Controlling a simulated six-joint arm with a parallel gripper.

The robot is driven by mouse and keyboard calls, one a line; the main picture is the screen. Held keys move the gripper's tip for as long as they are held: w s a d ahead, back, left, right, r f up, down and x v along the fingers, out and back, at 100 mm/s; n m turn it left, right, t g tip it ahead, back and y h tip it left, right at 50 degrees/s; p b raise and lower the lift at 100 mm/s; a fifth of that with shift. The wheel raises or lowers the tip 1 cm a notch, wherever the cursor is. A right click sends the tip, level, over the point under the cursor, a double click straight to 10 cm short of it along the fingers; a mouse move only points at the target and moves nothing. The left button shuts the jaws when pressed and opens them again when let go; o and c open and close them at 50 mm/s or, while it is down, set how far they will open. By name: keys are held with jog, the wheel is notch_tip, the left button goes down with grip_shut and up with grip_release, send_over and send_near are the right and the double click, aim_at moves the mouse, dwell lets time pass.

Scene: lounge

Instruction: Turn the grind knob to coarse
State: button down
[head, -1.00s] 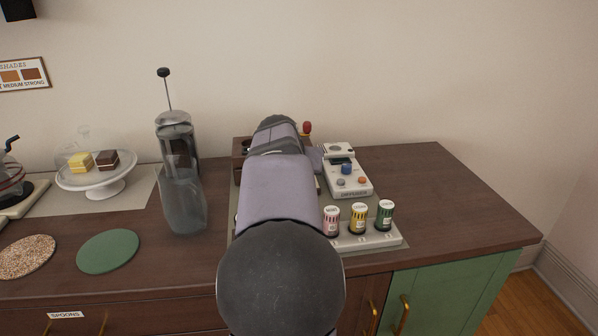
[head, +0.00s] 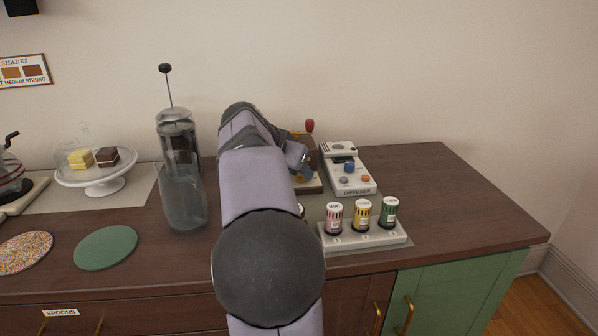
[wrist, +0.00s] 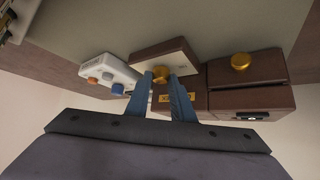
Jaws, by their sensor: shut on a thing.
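The wooden grinder shows behind my arm in the head view, with a red-tipped crank (head: 309,125) on top. In the wrist view its brown body (wrist: 250,98) fills the right, and a lighter-topped block (wrist: 150,57) juts out beside it. My gripper (wrist: 163,78) is shut on a small brass knob (wrist: 160,73) at that block. A second brass knob (wrist: 240,62) on the brown body is free. In the head view the held knob is hidden.
A white box (head: 347,172) with blue and orange knobs stands close on the right. Several small jars (head: 361,217) stand in a white rack in front of it. A glass pitcher (head: 183,200) and French press (head: 177,130) are on the left. The right counter end is clear.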

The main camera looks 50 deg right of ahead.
jog(key=shift+f, duration=0.1)
jog(key=c, duration=1.5)
grip_release()
jog(key=shift+c, duration=0.2)
jog(key=v, duration=0.7)
jog(key=shift+p, duration=0.3)
jog(key=shift+a, duration=0.15)
